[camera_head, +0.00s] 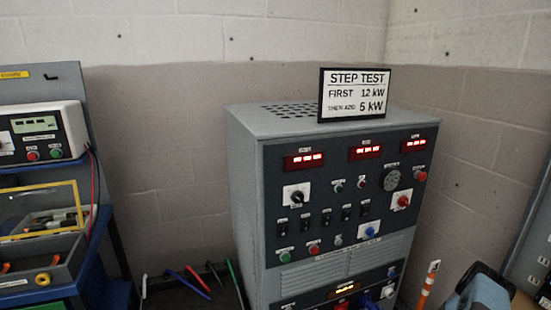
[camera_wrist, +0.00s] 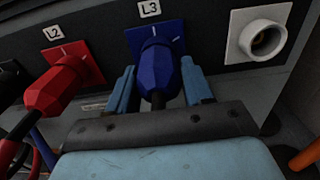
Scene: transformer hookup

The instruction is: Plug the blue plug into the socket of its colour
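The blue plug (camera_wrist: 158,72) is at the blue socket plate (camera_wrist: 174,28) marked L3 in the wrist view, pointing into it with its front against the plate. The socket opening is hidden behind the plug. In the head view, blue shows at the bottom edge of the grey cabinet (camera_head: 245,170), partly cut off by the frame.
A red plug (camera_wrist: 52,88) sits at the red L2 plate (camera_wrist: 80,58), close left of my gripper. A white round socket (camera_wrist: 262,40) is to the right. An orange-and-white post (camera_head: 427,285) stands right of the cabinet. A workbench with a meter (camera_head: 40,130) is at left.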

